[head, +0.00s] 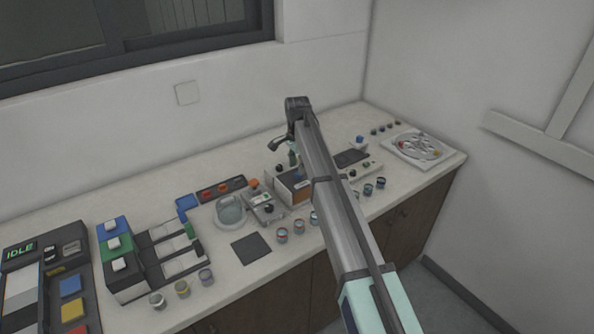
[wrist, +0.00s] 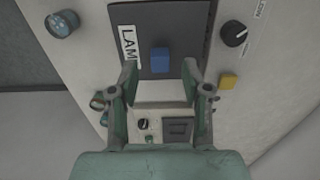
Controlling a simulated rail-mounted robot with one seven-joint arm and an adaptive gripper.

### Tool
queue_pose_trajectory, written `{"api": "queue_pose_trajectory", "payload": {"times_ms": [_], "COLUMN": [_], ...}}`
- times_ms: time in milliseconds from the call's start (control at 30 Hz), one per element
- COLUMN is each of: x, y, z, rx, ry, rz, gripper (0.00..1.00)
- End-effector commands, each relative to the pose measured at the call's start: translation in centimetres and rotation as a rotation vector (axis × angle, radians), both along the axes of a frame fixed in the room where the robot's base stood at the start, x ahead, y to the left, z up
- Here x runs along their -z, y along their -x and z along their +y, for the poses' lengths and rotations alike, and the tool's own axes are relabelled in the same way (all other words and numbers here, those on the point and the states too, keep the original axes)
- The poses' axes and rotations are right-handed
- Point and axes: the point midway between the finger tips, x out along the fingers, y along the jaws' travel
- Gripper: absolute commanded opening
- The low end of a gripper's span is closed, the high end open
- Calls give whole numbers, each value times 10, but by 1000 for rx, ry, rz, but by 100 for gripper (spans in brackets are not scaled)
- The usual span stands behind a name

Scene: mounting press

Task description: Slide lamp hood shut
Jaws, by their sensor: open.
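The lamp hood (wrist: 178,24) is a dark grey plate with a white label reading "LAM", partly cut off by my finger, in the upper middle of the wrist view. A blue block handle (wrist: 160,60) stands on the hood near its lower edge. My gripper (wrist: 160,80) is open, with one green finger on each side of the handle's lower end and a gap to both. Contact is not visible. In the head view my gripper (head: 292,158) is small, above the middle of the bench, and my arm hides much of the hood area.
A black dial (wrist: 233,33) and a yellow block (wrist: 228,81) sit right of the hood. A round jar-like item (wrist: 62,23) lies left. Several small cups line the bench front. A round tray (head: 418,146) stands at the far right. A dark mat (head: 251,248) lies in front.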

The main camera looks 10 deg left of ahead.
Motion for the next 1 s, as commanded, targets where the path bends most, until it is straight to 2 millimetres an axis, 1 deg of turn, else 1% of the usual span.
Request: {"api": "queue_pose_trajectory", "payload": {"times_ms": [33, 100, 300, 500, 667, 1000], "x": [-10, -24, -62, -87, -94, -96], "y": [-1, -1, 0, 0, 1, 1], "z": [0, 1, 1, 1, 1, 1], "rx": [0, 0, -1, -1, -1, -1], "ry": [-1, -1, -1, -1, -1, -1], "rz": [-2, -2, 0, 1, 2, 2], "gripper": [48, 48, 48, 48, 48, 48]}}
